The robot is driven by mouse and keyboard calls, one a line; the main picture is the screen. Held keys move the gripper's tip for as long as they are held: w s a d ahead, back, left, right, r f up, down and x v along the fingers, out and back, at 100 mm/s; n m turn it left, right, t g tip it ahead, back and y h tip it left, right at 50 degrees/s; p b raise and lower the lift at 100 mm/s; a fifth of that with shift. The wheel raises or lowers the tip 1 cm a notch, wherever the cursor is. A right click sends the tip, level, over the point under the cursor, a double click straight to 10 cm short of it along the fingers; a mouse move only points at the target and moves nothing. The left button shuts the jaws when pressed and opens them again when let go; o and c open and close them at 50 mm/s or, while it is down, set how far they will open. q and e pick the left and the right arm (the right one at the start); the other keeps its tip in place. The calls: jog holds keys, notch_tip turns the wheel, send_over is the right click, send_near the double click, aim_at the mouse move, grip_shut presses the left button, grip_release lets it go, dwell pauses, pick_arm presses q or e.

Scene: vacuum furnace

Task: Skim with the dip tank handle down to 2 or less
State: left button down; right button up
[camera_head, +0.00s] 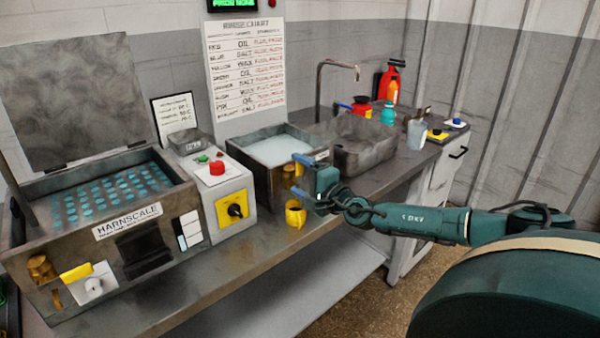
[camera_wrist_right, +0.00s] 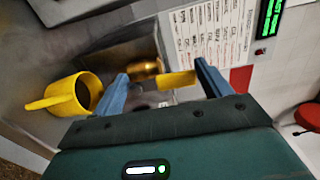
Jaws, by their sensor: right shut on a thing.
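The dip tank (camera_head: 262,183) is an open grey metal box with pale liquid, standing mid-bench. My right gripper (camera_head: 309,178) is at its front right corner. In the right wrist view the yellow dip tank handle (camera_wrist_right: 178,80) lies between the fingers of my right gripper (camera_wrist_right: 165,86), which is shut on it. The fingers hide most of the handle in the head view. A brass fitting (camera_wrist_right: 146,68) is beside the handle on the tank front. No level reading is legible on the tank. My left gripper is not in view.
A yellow cup (camera_head: 295,214) stands at the bench edge below my right gripper. A control box (camera_head: 232,205) with a red button and the HARNSCALE tank (camera_head: 95,240) stand left. A sink basin (camera_head: 365,150), bottles and a red extinguisher (camera_head: 388,80) are right.

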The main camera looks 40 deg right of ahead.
jog(key=shift+a+n, duration=0.1)
jog(key=shift+n, duration=0.3)
jog(key=o, duration=1.4)
jog(key=s, duration=1.3)
jog(key=shift+s+d+b, duration=0.1)
jog(key=shift+d+b, duration=0.1)
jog(key=shift+b, duration=0.15)
jog(key=shift+f, duration=0.1)
